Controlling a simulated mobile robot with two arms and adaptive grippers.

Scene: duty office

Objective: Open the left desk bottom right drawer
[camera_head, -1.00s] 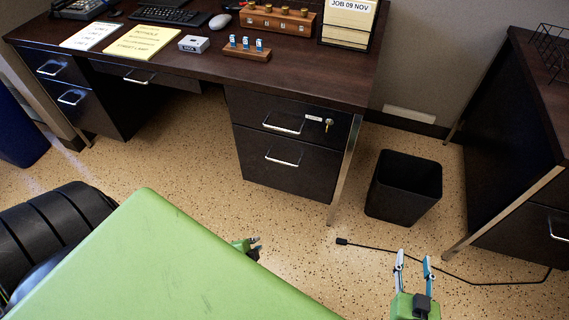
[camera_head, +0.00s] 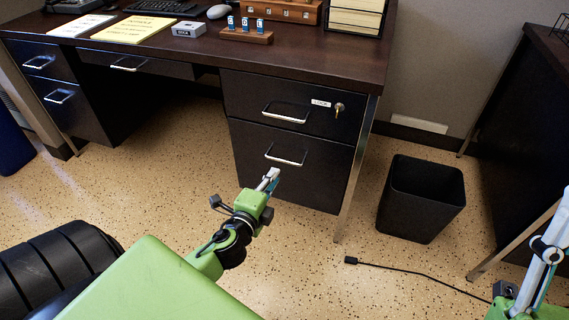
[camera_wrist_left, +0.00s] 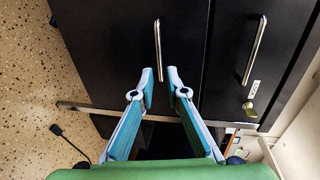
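The bottom right drawer (camera_head: 290,178) of the left desk is a dark front with a silver bar handle (camera_head: 285,158). It is closed, flush with the desk. My left gripper (camera_head: 270,180) is just in front of this drawer, below its handle.
The drawer above (camera_head: 285,108) has its own handle, a label and a key (camera_head: 338,108). A black waste bin (camera_head: 424,200) stands right of the desk. A black cable (camera_head: 400,270) lies on the floor. Another desk (camera_head: 525,100) stands at the right. Floor before the drawer is clear.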

